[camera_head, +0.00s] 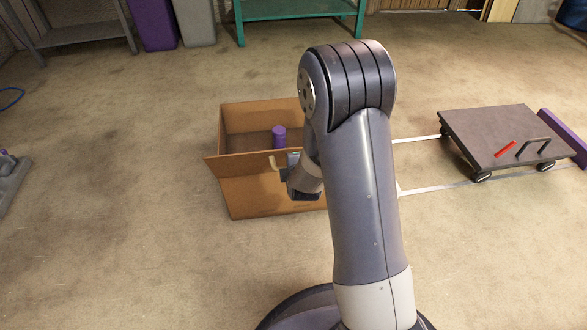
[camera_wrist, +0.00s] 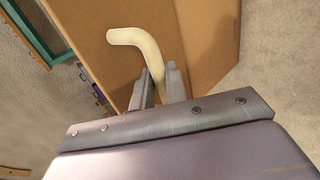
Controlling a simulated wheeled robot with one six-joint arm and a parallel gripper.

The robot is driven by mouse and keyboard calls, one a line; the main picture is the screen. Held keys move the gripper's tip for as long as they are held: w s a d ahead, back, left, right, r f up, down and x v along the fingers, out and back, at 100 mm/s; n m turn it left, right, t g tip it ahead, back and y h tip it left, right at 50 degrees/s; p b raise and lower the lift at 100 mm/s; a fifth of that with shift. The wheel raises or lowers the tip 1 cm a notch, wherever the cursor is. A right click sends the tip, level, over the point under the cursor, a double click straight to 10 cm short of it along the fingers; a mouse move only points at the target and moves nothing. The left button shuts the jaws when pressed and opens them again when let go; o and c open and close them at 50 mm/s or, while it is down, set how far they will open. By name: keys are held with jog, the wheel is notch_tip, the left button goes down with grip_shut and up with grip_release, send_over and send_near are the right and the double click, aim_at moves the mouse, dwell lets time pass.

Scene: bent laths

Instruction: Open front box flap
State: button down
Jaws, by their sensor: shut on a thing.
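An open cardboard box (camera_head: 268,192) stands on the floor in the head view, left of my arm. Its front flap (camera_head: 238,162) leans outward at the top of the front wall; my arm hides its right part. My gripper (camera_head: 292,163) is at the front rim of the box. It is shut on a cream bent lath (camera_head: 274,163), whose hooked end points away from the fingers. In the wrist view, my gripper (camera_wrist: 161,80) holds the bent lath (camera_wrist: 135,38) by its straight part, close over brown cardboard (camera_wrist: 208,35). Whether the hook touches the flap I cannot tell.
A purple cylinder (camera_head: 279,136) stands inside the box. A flat wheeled dolly (camera_head: 505,133) with a red item (camera_head: 505,149) is at right, with white floor lines (camera_head: 440,188) beside it. A teal table (camera_head: 298,10) stands behind.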

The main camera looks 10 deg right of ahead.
jog(key=shift+s+d+f, duration=0.25)
jog(key=shift+s, duration=0.15)
jog(key=shift+d, duration=0.1)
jog(key=c, duration=1.4)
grip_release()
jog(key=p+v, duration=0.3)
jog(key=v, duration=0.8)
jog(key=shift+p, duration=0.35)
